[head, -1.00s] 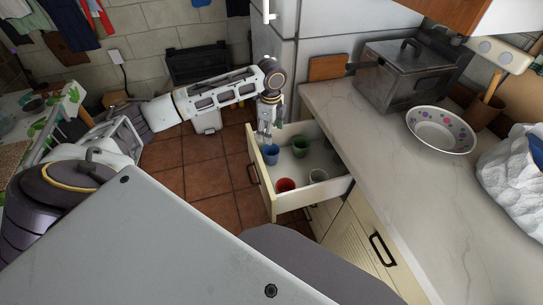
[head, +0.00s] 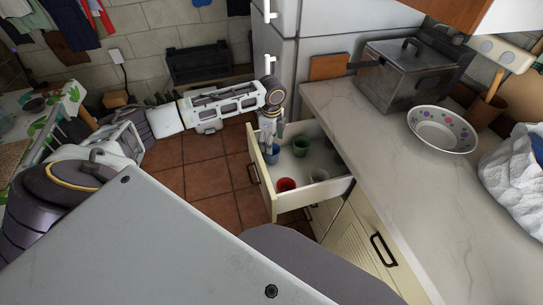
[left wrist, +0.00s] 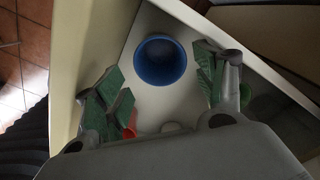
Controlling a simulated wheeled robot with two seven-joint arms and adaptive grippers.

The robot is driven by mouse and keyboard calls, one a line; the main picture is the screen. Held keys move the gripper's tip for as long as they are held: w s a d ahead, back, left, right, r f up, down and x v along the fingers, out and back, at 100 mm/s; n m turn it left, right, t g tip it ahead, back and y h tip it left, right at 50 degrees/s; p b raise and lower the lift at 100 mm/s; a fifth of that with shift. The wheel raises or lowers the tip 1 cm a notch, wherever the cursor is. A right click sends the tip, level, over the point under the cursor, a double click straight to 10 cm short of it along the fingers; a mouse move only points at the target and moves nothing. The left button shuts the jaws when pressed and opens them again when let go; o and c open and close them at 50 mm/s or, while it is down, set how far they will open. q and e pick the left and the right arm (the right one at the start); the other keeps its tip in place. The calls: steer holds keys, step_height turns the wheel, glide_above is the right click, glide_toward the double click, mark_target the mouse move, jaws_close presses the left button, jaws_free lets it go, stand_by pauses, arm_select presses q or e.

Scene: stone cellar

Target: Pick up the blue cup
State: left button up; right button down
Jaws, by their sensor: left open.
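The blue cup (head: 271,154) stands in the open drawer (head: 331,190), near its far left corner. In the left wrist view the blue cup (left wrist: 160,61) shows from above, upright, between and a little beyond the open fingers. My left gripper (head: 269,142) points down into the drawer right above the cup and hides part of it. In the left wrist view my left gripper (left wrist: 158,92) has its green-padded fingers spread wide, with nothing between them. I cannot tell whether the fingers reach below the cup's rim. My right gripper is not in view.
A green cup (head: 301,146), a red cup (head: 286,185) and a white cup (head: 318,175) share the drawer. The counter (head: 385,150) on the right holds a metal box (head: 408,75) and a dotted bowl (head: 441,130). A fridge (head: 335,35) stands behind the drawer.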

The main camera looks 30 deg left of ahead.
arm_select(q)
steer(key=shift+f, duration=1.8)
step_height(320, 180, down, 3)
steer(key=shift+r, duration=0.1)
steer(key=shift+f+b, duration=0.35)
steer(key=shift+f, duration=0.5)
steer(key=c, duration=0.9)
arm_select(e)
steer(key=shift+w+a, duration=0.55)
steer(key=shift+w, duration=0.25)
